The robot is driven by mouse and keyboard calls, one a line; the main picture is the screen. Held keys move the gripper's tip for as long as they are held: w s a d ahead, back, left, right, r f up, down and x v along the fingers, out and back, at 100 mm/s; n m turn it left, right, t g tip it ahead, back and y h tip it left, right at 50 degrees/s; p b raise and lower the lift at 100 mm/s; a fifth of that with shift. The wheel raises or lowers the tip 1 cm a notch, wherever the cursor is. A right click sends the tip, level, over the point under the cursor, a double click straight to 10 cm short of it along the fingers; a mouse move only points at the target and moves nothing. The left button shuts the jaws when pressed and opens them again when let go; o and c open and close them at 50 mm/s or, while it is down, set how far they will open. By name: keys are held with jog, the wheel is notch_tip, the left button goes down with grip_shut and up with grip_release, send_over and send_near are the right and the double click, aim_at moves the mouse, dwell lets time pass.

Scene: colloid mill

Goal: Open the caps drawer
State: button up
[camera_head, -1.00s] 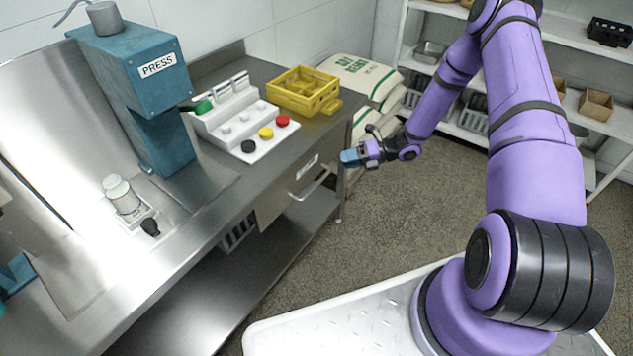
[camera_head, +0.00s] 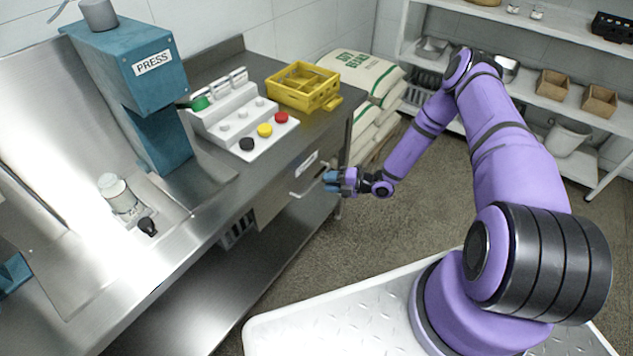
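The caps drawer (camera_head: 275,199) is a steel drawer front under the right end of the metal bench, with a small white label whose text is too small to read. It looks shut. Its bar handle (camera_head: 303,190) sticks out at the front. My gripper (camera_head: 327,180), with blue fingers, is at the right end of the handle and overlaps it in the picture. I cannot tell whether it touches the handle. The fingers are too small to show whether they are apart or closed.
The steel bench (camera_head: 215,215) carries a teal press (camera_head: 150,75), a white stepped rack (camera_head: 240,120) with coloured caps, a yellow crate (camera_head: 303,88) and a white bottle (camera_head: 118,192). Sacks (camera_head: 365,85) stand beyond the bench. The floor before the drawer is clear.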

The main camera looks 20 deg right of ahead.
aim_at(317, 180)
jog(key=shift+x, duration=2.4)
grip_shut()
